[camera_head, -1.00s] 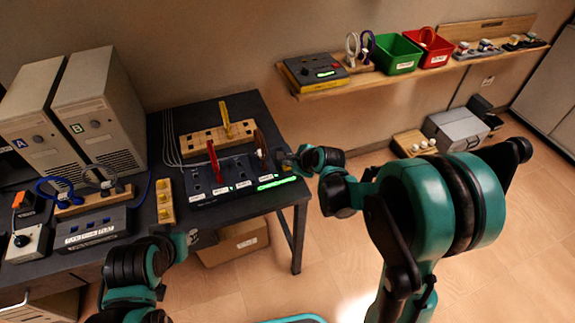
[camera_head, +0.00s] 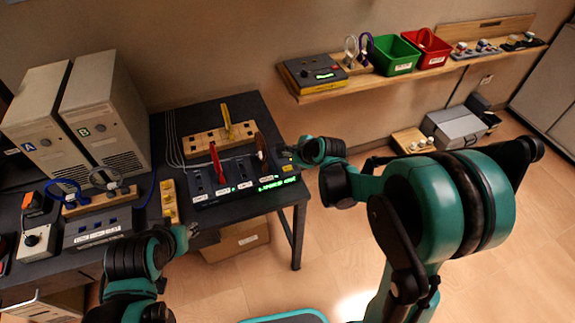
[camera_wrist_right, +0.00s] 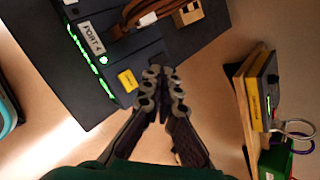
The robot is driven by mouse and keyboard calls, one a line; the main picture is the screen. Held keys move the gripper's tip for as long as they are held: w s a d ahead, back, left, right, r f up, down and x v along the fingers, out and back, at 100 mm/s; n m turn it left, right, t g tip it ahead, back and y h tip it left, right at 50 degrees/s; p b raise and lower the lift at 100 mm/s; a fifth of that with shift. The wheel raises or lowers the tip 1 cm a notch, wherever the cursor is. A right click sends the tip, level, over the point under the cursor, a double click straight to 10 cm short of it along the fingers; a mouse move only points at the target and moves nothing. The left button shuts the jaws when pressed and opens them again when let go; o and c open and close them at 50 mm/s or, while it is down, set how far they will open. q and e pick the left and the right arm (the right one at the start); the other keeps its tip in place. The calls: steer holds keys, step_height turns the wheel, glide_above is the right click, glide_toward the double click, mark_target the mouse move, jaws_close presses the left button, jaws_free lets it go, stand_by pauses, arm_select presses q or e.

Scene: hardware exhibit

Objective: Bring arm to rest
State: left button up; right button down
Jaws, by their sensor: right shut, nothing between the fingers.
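My right arm reaches in from the right, with its gripper (camera_head: 288,157) at the right edge of the dark port panel (camera_head: 236,186). In the right wrist view my right gripper (camera_wrist_right: 163,88) has its fingers together, with nothing between them, beside the panel's yellow label (camera_wrist_right: 128,81). I cannot tell whether the fingertips touch the panel. My left gripper (camera_head: 188,236) is near the table's front edge, small and partly hidden by its own wrist; its jaws are unclear.
The panel holds a red upright piece (camera_head: 214,161) and a brown one (camera_head: 261,147). A wooden rack (camera_head: 202,143) stands behind it. Two computer towers (camera_head: 103,115) are at the left. A wall shelf (camera_head: 375,82) carries green and red bins.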

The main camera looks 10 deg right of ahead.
stand_by(0.8)
steer(key=s+d+r+n+h, duration=0.1)
steer(key=s+r+n, duration=0.1)
steer(key=s+n, duration=0.5)
steer(key=s+d+r+n+g+h, duration=0.1)
steer(key=s+d+r+n, duration=0.1)
steer(key=s+n, duration=0.6)
steer(key=s+d+r+n+h, duration=0.1)
steer(key=s+d+r+n, duration=0.1)
steer(key=s+n, duration=0.5)
steer(key=s+r, duration=0.1)
steer(key=s, duration=0.2)
steer(key=shift+s+d+n+g, duration=0.2)
steer(key=shift+n+g, duration=0.1)
steer(key=shift+n, duration=0.1)
steer(key=shift+d, duration=0.1)
